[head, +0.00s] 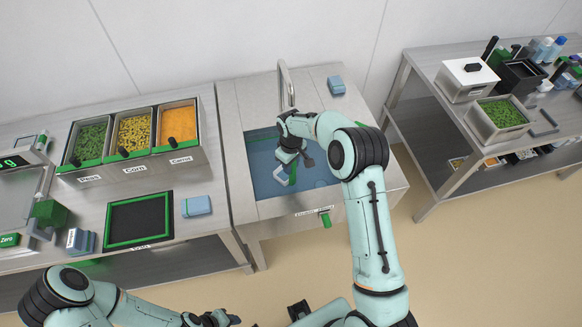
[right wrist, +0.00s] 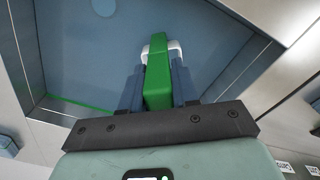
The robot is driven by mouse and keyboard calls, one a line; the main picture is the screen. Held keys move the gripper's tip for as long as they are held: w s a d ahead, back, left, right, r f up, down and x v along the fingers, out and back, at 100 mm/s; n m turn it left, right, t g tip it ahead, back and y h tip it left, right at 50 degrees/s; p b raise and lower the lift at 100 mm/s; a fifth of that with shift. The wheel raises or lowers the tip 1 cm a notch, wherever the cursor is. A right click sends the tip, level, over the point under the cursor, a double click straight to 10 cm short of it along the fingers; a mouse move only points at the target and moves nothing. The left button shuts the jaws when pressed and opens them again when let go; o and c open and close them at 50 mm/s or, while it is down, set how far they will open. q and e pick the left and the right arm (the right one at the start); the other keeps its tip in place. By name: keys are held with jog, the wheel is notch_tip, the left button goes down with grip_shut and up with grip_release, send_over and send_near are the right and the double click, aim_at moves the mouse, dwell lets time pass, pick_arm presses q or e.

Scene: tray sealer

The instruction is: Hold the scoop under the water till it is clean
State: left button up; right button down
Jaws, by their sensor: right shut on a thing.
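The scoop's green handle (right wrist: 158,75) is between the two blue-grey fingers of my right gripper (right wrist: 158,88), which is shut on it. A little of a white part shows past the handle; the rest of the scoop is hidden. In the head view my right gripper (head: 290,157) is over the blue sink basin (head: 262,165), with the scoop (head: 292,175) below it. The tap (head: 286,85) rises behind the basin. I cannot make out a water stream or dirt on the scoop. My left gripper (head: 215,318) is at the bottom edge, apart from the sink; its jaws are unclear.
A green handle (head: 325,218) sits on the sink's front. A blue block (head: 336,85) lies on its back right corner. Left is a counter with food bins (head: 135,133), a green-framed mat (head: 138,219) and a blue block (head: 197,206). A shelf table (head: 450,62) stands right.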

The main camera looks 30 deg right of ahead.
pick_arm(q)
jog(key=w+r+p, duration=0.4)
jog(key=w+r, duration=0.2)
jog(key=shift+t, duration=0.4)
pick_arm(e)
notch_tip(320, 180, up, 14)
